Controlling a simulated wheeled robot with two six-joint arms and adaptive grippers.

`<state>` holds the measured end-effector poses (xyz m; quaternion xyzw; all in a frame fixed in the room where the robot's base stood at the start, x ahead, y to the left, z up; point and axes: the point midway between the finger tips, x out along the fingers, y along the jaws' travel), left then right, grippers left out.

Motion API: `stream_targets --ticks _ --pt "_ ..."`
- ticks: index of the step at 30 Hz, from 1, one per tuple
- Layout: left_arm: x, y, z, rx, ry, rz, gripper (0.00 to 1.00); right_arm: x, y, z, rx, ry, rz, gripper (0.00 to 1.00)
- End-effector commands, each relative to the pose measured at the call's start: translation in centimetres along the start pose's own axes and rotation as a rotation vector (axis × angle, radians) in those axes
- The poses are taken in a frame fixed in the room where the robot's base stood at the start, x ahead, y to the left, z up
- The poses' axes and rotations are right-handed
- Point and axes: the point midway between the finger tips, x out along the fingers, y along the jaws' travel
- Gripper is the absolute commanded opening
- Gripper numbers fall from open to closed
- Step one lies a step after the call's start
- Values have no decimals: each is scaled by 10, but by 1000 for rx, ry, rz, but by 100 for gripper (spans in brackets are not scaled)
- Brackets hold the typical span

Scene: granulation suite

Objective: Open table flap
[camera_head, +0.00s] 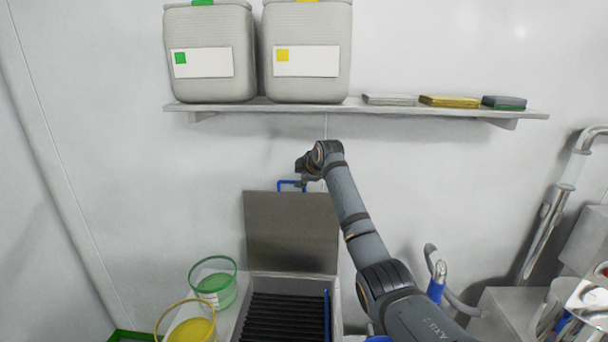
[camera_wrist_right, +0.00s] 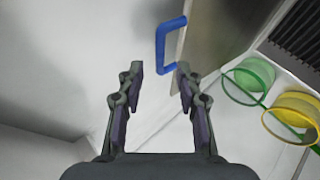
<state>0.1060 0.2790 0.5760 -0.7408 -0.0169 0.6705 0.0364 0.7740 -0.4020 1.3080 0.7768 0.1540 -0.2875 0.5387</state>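The table flap (camera_head: 290,232) is a grey metal panel that stands upright against the wall behind an opening with dark slats (camera_head: 288,315). A blue handle (camera_head: 279,186) is on its top edge. My right gripper (camera_head: 304,180) is beside the handle, close to the flap's top. In the right wrist view, my right gripper (camera_wrist_right: 160,74) is open with nothing between its fingers. The blue handle (camera_wrist_right: 160,48) shows just beyond the fingertips, and part of the flap (camera_wrist_right: 215,35) is to the right of it. My left gripper is not in view.
A green-rimmed container (camera_head: 213,283) and a yellow-rimmed one (camera_head: 190,325) stand left of the opening. A wall shelf (camera_head: 350,108) with two large canisters (camera_head: 212,55) is above the arm. Steel equipment (camera_head: 545,235) is on the right. The wall left of the flap is clear.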

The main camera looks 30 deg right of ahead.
Motion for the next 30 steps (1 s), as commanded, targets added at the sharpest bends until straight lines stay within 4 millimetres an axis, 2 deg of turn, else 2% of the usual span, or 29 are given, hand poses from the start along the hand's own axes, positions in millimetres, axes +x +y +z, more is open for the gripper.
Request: stream_targets --ticks 3,9,25,26,28,29,30 --pt "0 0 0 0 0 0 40 -20 0 0 -2 0 3 36" --pt "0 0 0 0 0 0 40 -39 0 0 -2 -1 1 36" --pt "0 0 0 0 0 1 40 -40 -1 0 0 0 -1 36" --pt "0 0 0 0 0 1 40 -38 -4 0 2 -1 -4 36" --pt "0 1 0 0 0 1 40 -30 -24 -1 18 -9 -24 36" --pt "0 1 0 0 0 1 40 -25 -38 -1 31 -15 -38 36" --pt "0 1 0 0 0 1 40 -18 -62 -2 55 -26 -59 36"
